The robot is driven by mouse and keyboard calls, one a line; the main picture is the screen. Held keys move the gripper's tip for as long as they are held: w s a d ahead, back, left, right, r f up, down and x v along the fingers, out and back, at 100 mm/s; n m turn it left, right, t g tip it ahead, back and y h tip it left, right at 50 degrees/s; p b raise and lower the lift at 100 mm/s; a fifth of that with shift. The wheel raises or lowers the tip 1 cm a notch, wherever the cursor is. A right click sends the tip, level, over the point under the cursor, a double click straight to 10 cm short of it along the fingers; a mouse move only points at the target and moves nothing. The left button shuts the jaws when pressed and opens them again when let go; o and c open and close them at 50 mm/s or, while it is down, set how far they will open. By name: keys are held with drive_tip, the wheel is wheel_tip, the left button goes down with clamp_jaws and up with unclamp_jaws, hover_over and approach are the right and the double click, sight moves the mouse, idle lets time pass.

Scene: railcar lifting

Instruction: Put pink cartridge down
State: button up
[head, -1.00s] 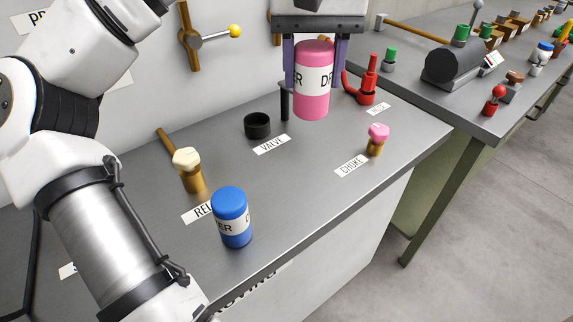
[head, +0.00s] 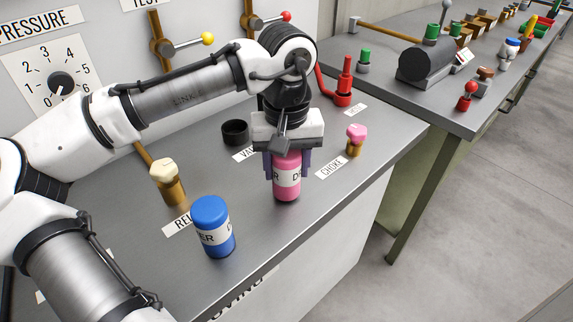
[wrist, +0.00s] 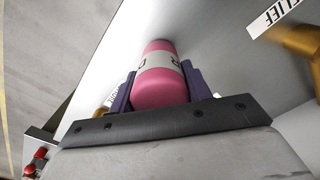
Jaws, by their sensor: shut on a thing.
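The pink cartridge (head: 287,178) with a white label band stands upright between the purple fingers of my gripper (head: 288,165). In the head view it is at or very near the grey bench top, close to the front edge; I cannot tell for sure whether its base touches. The wrist view shows the cartridge (wrist: 160,75) between both fingers of my gripper (wrist: 160,88), which are shut on it. The gripper body hides the cartridge's top in the head view.
A blue cartridge (head: 212,227) stands on the bench to the left. A relief knob (head: 167,180), a black valve cup (head: 235,132), a pink-topped choke knob (head: 356,139) and a red handle (head: 344,84) surround the spot. Bare bench top (head: 330,190) lies to the right.

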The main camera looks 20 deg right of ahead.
drive_tip(key=shift+f, duration=0.25)
drive_tip(key=shift+f, duration=0.1)
drive_tip(key=o, duration=1.2)
wheel_tip(320, 180, up, 12)
drive_tip(key=shift+r+b, duration=0.1)
drive_tip(key=shift+b, duration=0.2)
